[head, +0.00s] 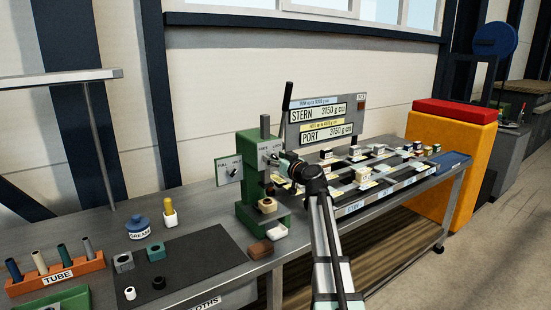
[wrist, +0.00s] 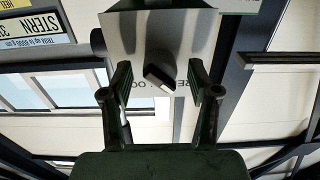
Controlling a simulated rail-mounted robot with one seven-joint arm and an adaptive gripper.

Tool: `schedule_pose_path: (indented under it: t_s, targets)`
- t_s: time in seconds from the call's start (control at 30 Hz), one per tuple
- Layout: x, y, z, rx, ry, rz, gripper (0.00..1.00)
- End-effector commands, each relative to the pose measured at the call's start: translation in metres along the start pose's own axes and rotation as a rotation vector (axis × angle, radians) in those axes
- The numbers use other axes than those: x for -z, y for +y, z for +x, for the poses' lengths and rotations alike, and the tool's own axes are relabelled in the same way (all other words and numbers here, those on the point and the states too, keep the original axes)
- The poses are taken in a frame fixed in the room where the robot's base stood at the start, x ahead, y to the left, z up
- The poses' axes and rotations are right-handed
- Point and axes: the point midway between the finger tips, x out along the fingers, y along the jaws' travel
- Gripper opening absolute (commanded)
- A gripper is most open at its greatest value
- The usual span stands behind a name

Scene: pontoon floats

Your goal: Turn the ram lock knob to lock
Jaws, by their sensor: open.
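The green press (head: 252,190) stands on the bench with a grey head block at its top, which also shows in the wrist view (wrist: 135,35). The ram lock knob (wrist: 159,75) is a small dark knob with a pale bar face, set aslant on that block. Partly covered upside-down lettering shows beside it. My gripper (head: 288,165) is at the press head from the right; the knob is hidden behind it in the head view. In the wrist view my gripper (wrist: 160,82) is open, one finger on each side of the knob, with gaps visible.
A STERN/PORT display (head: 320,115) rises behind. Float trays (head: 385,175) fill the bench to the right. A dark mat (head: 190,265), grease pot (head: 138,228) and tube rack (head: 60,273) lie left.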

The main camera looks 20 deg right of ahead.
Motion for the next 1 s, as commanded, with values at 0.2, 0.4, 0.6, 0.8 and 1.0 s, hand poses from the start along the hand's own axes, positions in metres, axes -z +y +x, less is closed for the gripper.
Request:
schedule_pose_path:
  t_s: [0.2,0.4,0.6,0.8,1.0]
  targets:
    - [-0.0001,0.0,-0.0003,0.0,0.0,0.0,0.29]
    - [0.0,0.0,-0.0002,0.0,0.0,0.001,0.0]
    - [-0.0005,0.0001,0.0,0.0,0.001,0.016,0.0]
    - [-0.0019,0.0003,0.0002,0.0,0.001,0.082,0.01]
    - [-0.0026,0.0005,0.0003,-0.001,0.002,0.216,0.01]
